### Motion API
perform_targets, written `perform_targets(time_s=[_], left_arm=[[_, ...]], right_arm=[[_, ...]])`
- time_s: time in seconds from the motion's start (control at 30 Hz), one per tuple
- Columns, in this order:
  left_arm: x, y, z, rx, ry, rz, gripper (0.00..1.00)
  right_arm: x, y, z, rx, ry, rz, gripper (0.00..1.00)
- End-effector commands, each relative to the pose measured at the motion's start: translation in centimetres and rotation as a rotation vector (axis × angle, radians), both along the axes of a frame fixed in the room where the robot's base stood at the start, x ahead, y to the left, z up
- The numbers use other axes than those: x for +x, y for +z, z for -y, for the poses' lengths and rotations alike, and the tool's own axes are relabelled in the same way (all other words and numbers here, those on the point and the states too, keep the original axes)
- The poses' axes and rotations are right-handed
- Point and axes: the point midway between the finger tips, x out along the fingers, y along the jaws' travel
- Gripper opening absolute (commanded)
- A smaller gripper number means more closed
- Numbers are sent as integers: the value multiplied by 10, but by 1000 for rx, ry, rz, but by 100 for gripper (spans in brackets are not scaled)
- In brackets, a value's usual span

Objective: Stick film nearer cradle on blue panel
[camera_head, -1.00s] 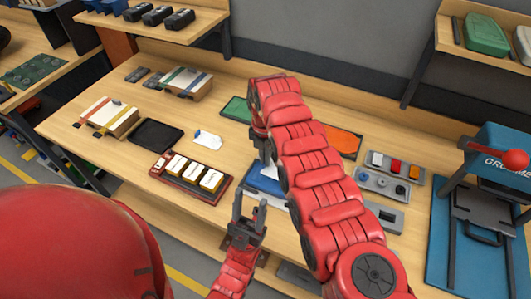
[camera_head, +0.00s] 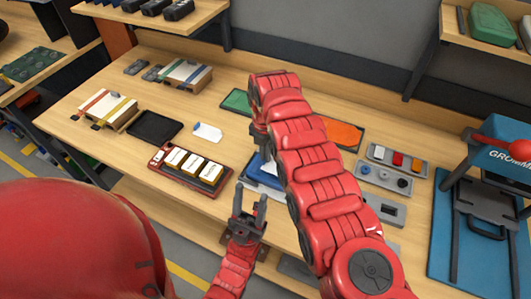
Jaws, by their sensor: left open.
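I cannot make out which thing is the cradle.
A red tray with white-topped blocks (camera_head: 188,168) and a black tray (camera_head: 154,127) are at left. A green panel (camera_head: 236,101) and an orange panel (camera_head: 343,133) lie behind. Button strips (camera_head: 383,179) and a blue press (camera_head: 505,150) stand right.

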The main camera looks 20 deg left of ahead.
Motion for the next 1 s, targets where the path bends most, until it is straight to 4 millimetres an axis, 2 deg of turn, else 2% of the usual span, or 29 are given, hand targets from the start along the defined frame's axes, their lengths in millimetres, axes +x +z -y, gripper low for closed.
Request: perform_targets(time_s=[0.17, 0.57, 1.0], left_arm=[[0, 5, 0, 0, 0, 0, 50], [0, 3, 0, 0, 0, 0, 50], [0, -15, 0, 0, 0, 0, 50]], right_arm=[[0, 0, 1, -1, -2, -1, 0], [0, -1, 0, 0, 0, -1, 0], [0, -12, 0, 1, -1, 0, 0]])
